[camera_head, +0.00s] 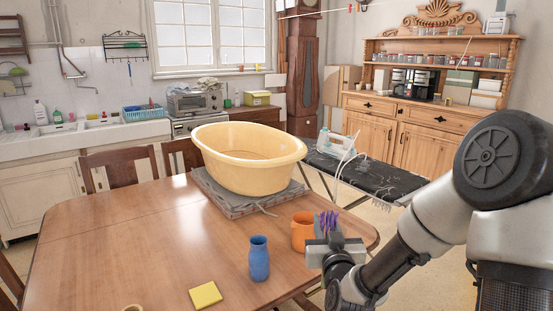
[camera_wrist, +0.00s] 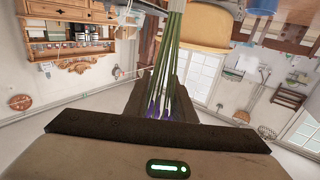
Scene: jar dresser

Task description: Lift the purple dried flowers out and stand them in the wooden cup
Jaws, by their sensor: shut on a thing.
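The purple dried flowers (camera_head: 327,221) show as a small purple tuft at my gripper (camera_head: 332,246), right of the table's middle. In the wrist view my gripper (camera_wrist: 165,100) is shut on their green stems (camera_wrist: 172,60), with a little purple (camera_wrist: 153,112) near the palm. The stem ends are out of sight. An orange mug-like vessel (camera_head: 302,232) stands just left of the gripper, and a blue vase (camera_head: 259,258) stands upright further left. A round tan rim (camera_head: 132,308) is cut off by the bottom edge; I cannot tell whether it is the wooden cup.
A yellow square pad (camera_head: 205,294) lies on the wooden table (camera_head: 110,240). A large yellow tub (camera_head: 248,170) sits on a folded cloth (camera_head: 225,198) at the table's back. The table's left half is mostly clear. A dark ironing board (camera_head: 375,178) stands behind the right edge.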

